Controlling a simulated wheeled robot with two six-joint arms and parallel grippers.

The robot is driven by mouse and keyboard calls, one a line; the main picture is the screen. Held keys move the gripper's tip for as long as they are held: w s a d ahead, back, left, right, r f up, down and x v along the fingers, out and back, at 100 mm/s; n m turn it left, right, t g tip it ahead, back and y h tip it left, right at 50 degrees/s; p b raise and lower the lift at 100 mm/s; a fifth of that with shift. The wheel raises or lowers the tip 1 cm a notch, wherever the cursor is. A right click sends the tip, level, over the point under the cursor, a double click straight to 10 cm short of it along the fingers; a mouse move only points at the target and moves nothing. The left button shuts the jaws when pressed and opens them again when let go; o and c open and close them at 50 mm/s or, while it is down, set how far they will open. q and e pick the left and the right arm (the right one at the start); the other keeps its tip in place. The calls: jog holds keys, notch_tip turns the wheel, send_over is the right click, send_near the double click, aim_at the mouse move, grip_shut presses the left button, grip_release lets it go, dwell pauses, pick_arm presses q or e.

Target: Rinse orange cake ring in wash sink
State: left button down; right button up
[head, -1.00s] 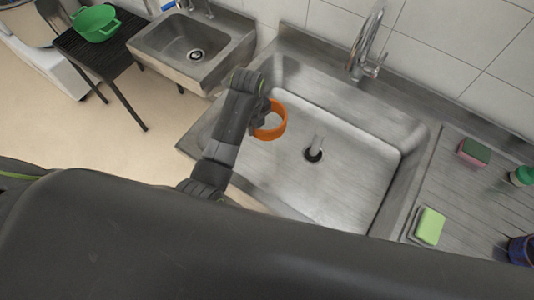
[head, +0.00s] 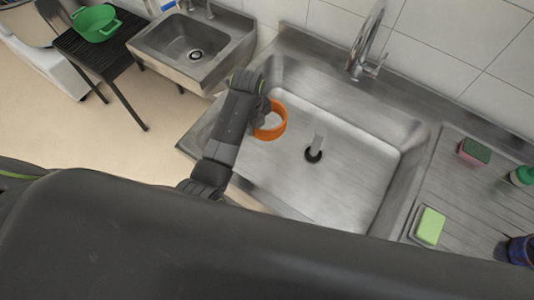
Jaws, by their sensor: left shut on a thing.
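The orange cake ring (head: 282,122) is in my left gripper (head: 264,116) in the head view. The gripper is shut on the ring's left side and holds it over the left part of the wash sink (head: 350,185). I cannot tell how high it is above the basin floor. The tap (head: 362,55) stands at the sink's back edge, to the right of the ring. My right gripper is not in view.
A ribbed drainboard (head: 460,205) lies right of the sink, with a green sponge (head: 429,226), a pink and green sponge (head: 474,152) and a green-capped bottle (head: 522,176). A smaller sink (head: 190,50) and a green colander (head: 97,23) on a dark stand are at upper left.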

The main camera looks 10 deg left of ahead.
pick_arm(q)
jog(key=shift+r, duration=0.1)
jog(key=shift+r, duration=1.95)
jog(key=shift+f, duration=0.15)
